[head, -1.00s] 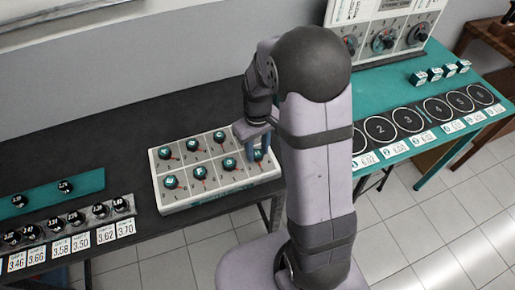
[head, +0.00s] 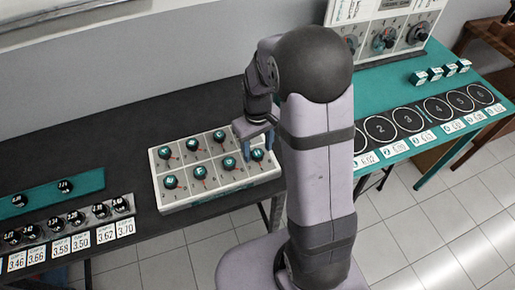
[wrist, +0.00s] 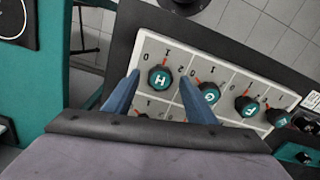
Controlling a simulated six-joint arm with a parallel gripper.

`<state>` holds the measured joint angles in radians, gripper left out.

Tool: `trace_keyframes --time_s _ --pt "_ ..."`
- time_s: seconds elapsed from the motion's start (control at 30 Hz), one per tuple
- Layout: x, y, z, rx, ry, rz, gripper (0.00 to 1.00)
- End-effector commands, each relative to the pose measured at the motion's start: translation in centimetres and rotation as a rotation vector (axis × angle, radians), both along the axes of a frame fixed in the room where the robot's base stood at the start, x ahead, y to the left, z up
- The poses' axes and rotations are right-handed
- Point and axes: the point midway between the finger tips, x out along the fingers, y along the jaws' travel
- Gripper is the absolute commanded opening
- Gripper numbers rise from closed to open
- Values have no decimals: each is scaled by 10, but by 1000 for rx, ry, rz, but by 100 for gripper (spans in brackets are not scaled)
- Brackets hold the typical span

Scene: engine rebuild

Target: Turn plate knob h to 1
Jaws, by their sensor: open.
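Plate knob h (head: 257,155) is a dark round knob with a teal cap marked H, at the right end of the front row on the pale knob plate (head: 222,190). Knob h also shows in the wrist view (wrist: 160,82). Its red pointer line there appears to point at the 1 mark. My gripper (head: 257,144) is open, with its blue fingers above and on either side of knob h. In the wrist view the fingertips of my gripper (wrist: 160,76) flank the knob, apart from it.
Knob G (wrist: 208,94) is close beside the right finger, with several other knobs beyond. Black knobbed pieces (head: 75,218) stand at the left. A teal table (head: 455,100) with numbered rings stands at the right.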

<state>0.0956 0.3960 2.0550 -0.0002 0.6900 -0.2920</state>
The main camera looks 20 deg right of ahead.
Motion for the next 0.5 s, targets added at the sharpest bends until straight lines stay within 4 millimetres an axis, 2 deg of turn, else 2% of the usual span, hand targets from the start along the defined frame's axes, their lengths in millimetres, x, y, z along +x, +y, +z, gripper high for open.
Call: trace_keyframes --time_s 0.5 --pt "1 0 61 0 -4 0 51"
